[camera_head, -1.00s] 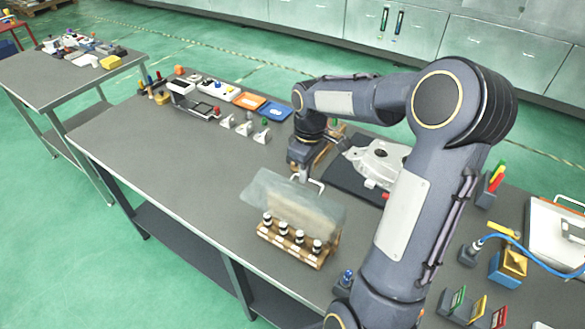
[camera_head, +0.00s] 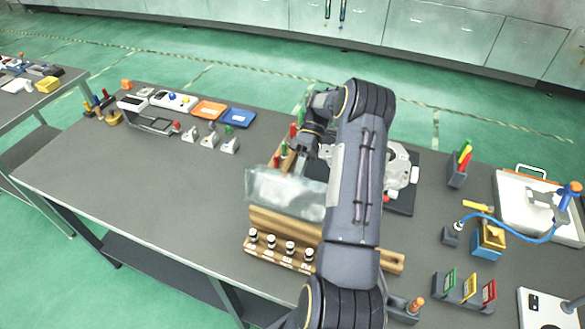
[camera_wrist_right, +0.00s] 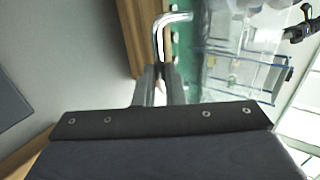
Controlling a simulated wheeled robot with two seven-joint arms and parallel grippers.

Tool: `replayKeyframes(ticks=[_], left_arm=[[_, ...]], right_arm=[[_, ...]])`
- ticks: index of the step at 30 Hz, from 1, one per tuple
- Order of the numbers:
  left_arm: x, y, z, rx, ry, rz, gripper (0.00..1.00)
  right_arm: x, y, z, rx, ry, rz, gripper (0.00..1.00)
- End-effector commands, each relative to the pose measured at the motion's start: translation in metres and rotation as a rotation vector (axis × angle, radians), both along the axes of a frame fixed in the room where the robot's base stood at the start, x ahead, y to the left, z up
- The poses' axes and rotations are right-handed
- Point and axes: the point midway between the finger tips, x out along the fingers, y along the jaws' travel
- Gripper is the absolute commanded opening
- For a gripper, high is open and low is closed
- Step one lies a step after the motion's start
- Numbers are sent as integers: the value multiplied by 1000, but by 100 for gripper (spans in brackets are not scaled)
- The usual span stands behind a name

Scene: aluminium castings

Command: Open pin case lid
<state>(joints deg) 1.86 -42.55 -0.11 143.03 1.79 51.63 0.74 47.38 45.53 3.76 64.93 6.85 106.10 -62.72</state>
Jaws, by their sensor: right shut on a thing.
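The pin case (camera_head: 262,216) is a wooden box on the bench, partly hidden behind my right arm. Its clear lid (camera_head: 275,188) is tilted up above the case. In the wrist view the clear lid (camera_wrist_right: 245,40) fills the upper right, and the bent metal handle (camera_wrist_right: 170,17) rises from between my fingers. My right gripper (camera_wrist_right: 158,85) is shut on this handle. In the head view the arm hides the fingertips and the handle. My left gripper is not in view.
A wooden rack (camera_head: 275,260) with several dark, white-banded knobs stands in front of the case. Red and green pegs (camera_head: 293,130) stand behind it. A grey casting (camera_head: 399,172) lies on a black mat to the right.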

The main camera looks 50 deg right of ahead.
Motion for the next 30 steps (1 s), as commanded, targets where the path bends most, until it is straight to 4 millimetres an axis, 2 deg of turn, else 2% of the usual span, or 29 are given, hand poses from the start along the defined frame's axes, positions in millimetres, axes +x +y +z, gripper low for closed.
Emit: replayKeyframes(ticks=[1,10,27,28,30], left_arm=[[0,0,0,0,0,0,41],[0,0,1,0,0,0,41],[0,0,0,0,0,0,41],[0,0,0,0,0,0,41],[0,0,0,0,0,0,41]], right_arm=[[-2,2,-6,38,22,5,0],[-2,0,-17,152,68,7,0],[-2,-1,-23,172,80,4,0],[-2,-1,-24,172,81,5,11],[-2,-1,-23,171,79,4,20]])
